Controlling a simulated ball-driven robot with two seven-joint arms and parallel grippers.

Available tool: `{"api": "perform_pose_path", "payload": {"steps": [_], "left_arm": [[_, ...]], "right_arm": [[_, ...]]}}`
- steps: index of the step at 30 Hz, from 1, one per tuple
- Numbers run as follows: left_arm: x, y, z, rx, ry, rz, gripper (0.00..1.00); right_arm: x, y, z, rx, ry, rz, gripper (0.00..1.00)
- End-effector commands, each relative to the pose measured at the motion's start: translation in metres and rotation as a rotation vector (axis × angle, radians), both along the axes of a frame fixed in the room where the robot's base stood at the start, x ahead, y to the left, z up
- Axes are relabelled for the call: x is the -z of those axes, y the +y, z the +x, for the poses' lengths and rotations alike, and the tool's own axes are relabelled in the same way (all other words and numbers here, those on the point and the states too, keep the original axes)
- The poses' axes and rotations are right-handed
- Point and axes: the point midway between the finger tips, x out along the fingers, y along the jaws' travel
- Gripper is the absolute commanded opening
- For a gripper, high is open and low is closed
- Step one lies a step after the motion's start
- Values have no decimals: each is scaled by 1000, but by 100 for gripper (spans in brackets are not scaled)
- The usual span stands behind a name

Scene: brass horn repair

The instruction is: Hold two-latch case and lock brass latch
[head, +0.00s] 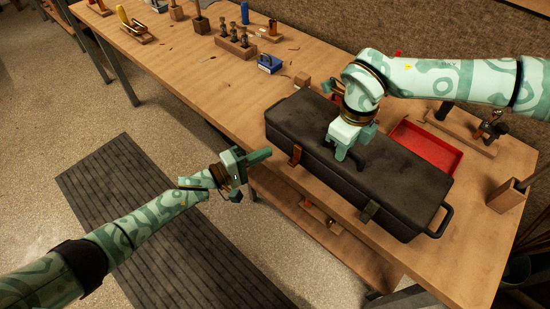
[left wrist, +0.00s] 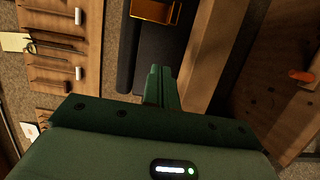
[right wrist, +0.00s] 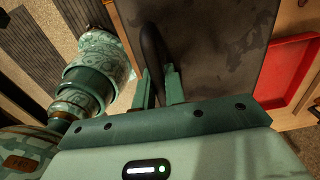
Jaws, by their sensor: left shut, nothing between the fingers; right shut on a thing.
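The two-latch case (head: 400,178) is long, dark and closed, lying near the table's front edge. On its front face are a brass latch (head: 295,155) toward the left and a dull greenish latch (head: 370,211) toward the right. My right gripper (head: 345,153) is shut on the case's dark top handle (right wrist: 152,48). My left gripper (head: 267,155) is shut and empty, in front of the table edge and just left of the brass latch, apart from it. In the left wrist view, the brass latch (left wrist: 153,10) shows beyond the shut fingertips (left wrist: 160,72).
A red tray (head: 428,146) lies behind the case. A blue box (head: 270,63) and a wooden block with several tools (head: 236,46) stand farther back. A side handle (head: 441,222) juts from the case's right end. The table's left part has free room.

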Motion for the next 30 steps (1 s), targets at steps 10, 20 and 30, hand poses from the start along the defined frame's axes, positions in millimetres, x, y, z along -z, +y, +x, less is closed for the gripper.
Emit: {"api": "perform_pose_path", "payload": {"steps": [10, 20, 30], "left_arm": [[2, 59, -39, -1, 4, 4, 0], [1, 71, -47, -1, 3, 1, 0], [1, 71, -47, -1, 2, 2, 0]], "right_arm": [[0, 0, 1, -1, -3, 0, 0], [0, 0, 1, -1, -1, 0, 0], [0, 0, 0, -1, -1, -1, 37]]}}
